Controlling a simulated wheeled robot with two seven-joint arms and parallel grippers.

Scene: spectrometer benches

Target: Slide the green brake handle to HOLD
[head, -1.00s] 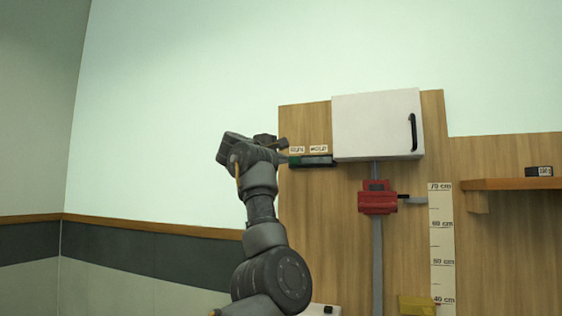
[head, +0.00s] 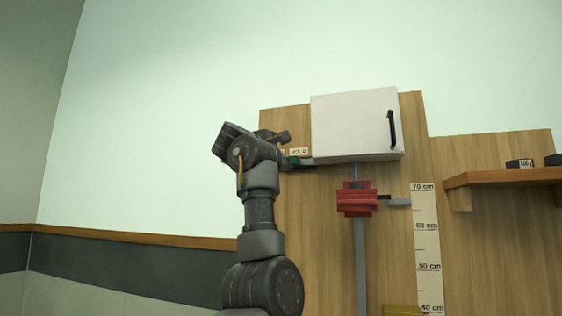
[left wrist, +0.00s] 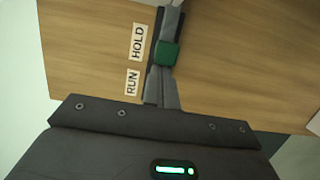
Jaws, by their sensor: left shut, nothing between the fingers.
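The green brake handle (left wrist: 167,53) is a small green block on a dark rail on the wooden board. In the left wrist view it sits beside the lower end of the HOLD label (left wrist: 138,42), past the RUN label (left wrist: 132,83). My left gripper (left wrist: 163,88) is shut and empty, its fingers on the RUN side of the handle; contact cannot be told for sure. In the head view, the handle (head: 293,160) shows small below the HOLD label (head: 299,151), and my left gripper (head: 283,163) reaches it from the left. My right gripper is not in view.
A white cabinet (head: 353,125) with a black pull is right of the rail. Below it, a red carriage (head: 357,199) sits on a grey post beside a centimetre scale (head: 426,245). A wooden shelf (head: 505,177) is at right. The wall left of the board is clear.

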